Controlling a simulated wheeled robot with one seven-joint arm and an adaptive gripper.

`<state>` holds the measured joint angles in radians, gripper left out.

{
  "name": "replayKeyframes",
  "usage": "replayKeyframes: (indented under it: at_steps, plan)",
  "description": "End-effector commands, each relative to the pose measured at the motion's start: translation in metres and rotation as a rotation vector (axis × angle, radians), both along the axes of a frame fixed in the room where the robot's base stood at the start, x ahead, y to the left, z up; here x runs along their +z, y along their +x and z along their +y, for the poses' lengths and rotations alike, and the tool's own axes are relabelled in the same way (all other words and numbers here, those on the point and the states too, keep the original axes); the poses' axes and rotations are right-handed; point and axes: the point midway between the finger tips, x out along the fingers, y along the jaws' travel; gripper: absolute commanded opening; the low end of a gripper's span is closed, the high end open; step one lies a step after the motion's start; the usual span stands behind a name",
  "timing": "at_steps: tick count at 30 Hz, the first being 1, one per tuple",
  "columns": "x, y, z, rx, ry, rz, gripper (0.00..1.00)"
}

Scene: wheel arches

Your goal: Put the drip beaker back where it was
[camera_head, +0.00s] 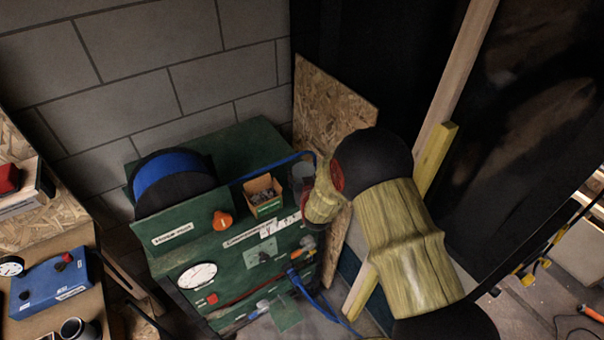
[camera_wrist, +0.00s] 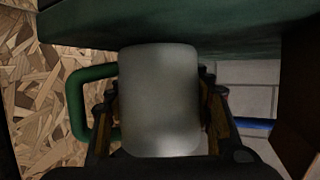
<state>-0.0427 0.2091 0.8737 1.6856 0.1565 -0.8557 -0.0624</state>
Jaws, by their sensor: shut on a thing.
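The drip beaker is a pale, frosted cylinder (camera_wrist: 160,100) in the middle of the wrist view. My gripper (camera_wrist: 160,112) is shut on it, with one finger on each side. A green loop (camera_wrist: 80,100) shows at its left; I cannot tell whether it is a handle of the beaker. In the head view the beaker (camera_head: 303,171) is a small grey shape at the right end of the green cabinet's top (camera_head: 245,150). My gripper there is mostly hidden by my wrist. I cannot tell whether the beaker touches the cabinet.
A small open box (camera_head: 263,196) and a blue hose (camera_head: 270,167) lie left of the beaker. A black and blue drum (camera_head: 172,185) is farther left. A chipboard panel (camera_head: 335,100) stands close behind, and a yellow-green post (camera_head: 433,160) stands right. A bench with a blue box (camera_head: 52,285) is at left.

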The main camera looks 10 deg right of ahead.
Motion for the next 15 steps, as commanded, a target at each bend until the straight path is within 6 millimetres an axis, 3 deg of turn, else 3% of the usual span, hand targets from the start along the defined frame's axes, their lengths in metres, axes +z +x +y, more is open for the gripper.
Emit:
replayKeyframes:
  at_steps: [11, 12, 15]
  plan:
    - [-0.0071, 0.0002, 0.0, 0.0, 0.0, -0.001, 0.17]
    - [-0.0068, 0.0002, 0.0, 0.0, 0.0, -0.001, 0.48]
    - [-0.0063, 0.0002, 0.0, 0.0, 0.0, -0.001, 0.54]
